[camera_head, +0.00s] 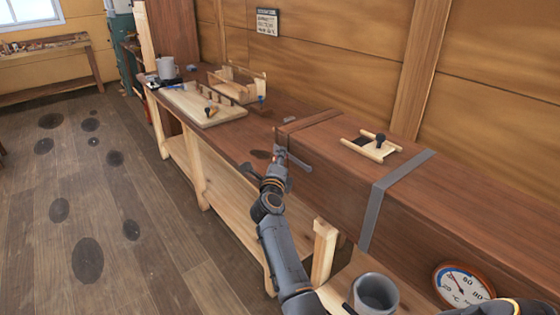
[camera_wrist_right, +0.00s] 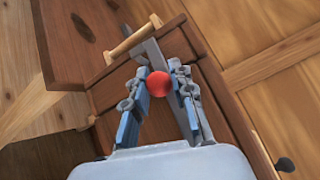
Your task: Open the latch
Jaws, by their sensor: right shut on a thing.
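The latch is a grey metal lever with a red ball knob (camera_wrist_right: 159,84). In the wrist view the grey bar (camera_wrist_right: 152,50) runs up beyond the knob against dark wood. My right gripper (camera_wrist_right: 160,82) has its fingers on either side of the knob and is shut on it. In the head view my right gripper (camera_head: 278,156) is at the near left end of the long dark wooden steam box (camera_head: 330,165). A grey bar (camera_head: 299,160) shows there beside the fingers; the knob is mostly hidden. My left gripper is not in view.
A grey strap (camera_head: 380,200) wraps the box, with a small wooden slide (camera_head: 370,147) on top. A dial gauge (camera_head: 462,284) and grey cup (camera_head: 375,293) are at lower right. The bench (camera_head: 225,135) holds a pale board (camera_head: 200,108) and mug (camera_head: 167,68). Floor at left is open.

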